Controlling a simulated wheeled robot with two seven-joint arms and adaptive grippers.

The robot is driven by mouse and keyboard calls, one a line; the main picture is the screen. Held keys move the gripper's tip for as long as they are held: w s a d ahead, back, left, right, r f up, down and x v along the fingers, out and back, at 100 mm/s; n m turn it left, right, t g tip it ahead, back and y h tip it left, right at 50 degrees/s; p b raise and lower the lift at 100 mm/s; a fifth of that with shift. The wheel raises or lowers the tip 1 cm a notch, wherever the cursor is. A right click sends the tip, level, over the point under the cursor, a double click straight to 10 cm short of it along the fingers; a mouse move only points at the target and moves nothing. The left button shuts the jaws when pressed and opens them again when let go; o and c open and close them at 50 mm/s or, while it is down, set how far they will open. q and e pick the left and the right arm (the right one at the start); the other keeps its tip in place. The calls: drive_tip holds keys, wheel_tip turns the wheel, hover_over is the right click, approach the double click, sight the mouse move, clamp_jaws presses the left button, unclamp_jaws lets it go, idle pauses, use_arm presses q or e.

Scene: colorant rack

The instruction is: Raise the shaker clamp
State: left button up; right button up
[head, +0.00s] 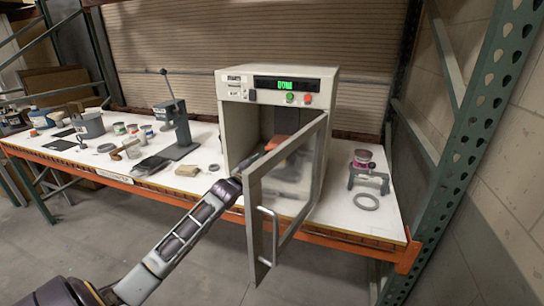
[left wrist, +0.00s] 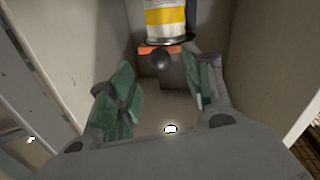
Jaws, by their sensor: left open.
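The shaker cabinet (head: 235,120) stands on the table with its glass door (head: 287,180) swung open toward me. My left arm reaches in past the door's edge, and the left gripper (head: 262,155) is mostly hidden there. An orange-red part (head: 275,143) of the clamp shows inside. In the left wrist view a can with a white and yellow label (left wrist: 165,18) is at the top. Just below it are the orange clamp part (left wrist: 160,49) and a dark round knob (left wrist: 161,60). My left gripper (left wrist: 165,88) is open, its green pads either side of and nearer than the knob, not closed on it.
The cabinet walls (left wrist: 270,60) stand close on both sides of the gripper. The door handle (head: 268,235) sticks out in front. A pink-labelled can on a stand (head: 363,160) and a grey ring (head: 366,202) are at the right. A lever press (head: 178,125) and several cans are at the left.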

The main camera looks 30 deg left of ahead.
use_arm(q)
drive_tip(key=shift+w+a+p, duration=0.15)
drive_tip(key=shift+w+p, duration=0.15)
drive_tip(key=shift+w, duration=3.15)
clamp_jaws()
